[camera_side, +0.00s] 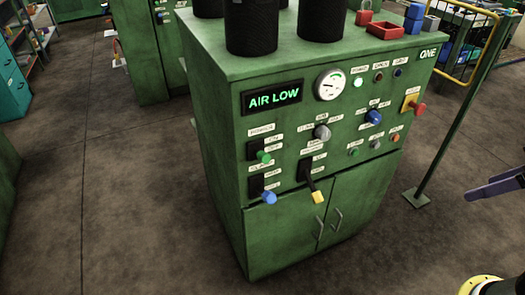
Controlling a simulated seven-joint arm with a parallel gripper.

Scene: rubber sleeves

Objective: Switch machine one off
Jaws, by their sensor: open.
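Machine one (222,150) is a green cabinet marked ONE. Its display (273,97) reads AIR LOW in lit green letters. A round gauge (330,85) and a bright lamp (358,82) sit beside it. The panel has a green-knobbed lever (263,157), a blue-knobbed lever (269,197), a yellow-tipped lever (318,197) angled down, a grey knob (322,131), a blue knob (374,116) and several small buttons (375,144). A red mushroom button (418,108) is on a yellow plate. Small labels are unreadable. My gripper (497,187), apparently the purple prongs cut by the right edge, is open, apart from the panel.
Black cylinders (252,25), a red tray (385,30) and blue blocks (413,18) stand on the cabinet top. A green post (455,110) stands right of the cabinet, with a yellow-framed cage (467,45) behind. The floor in front is clear.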

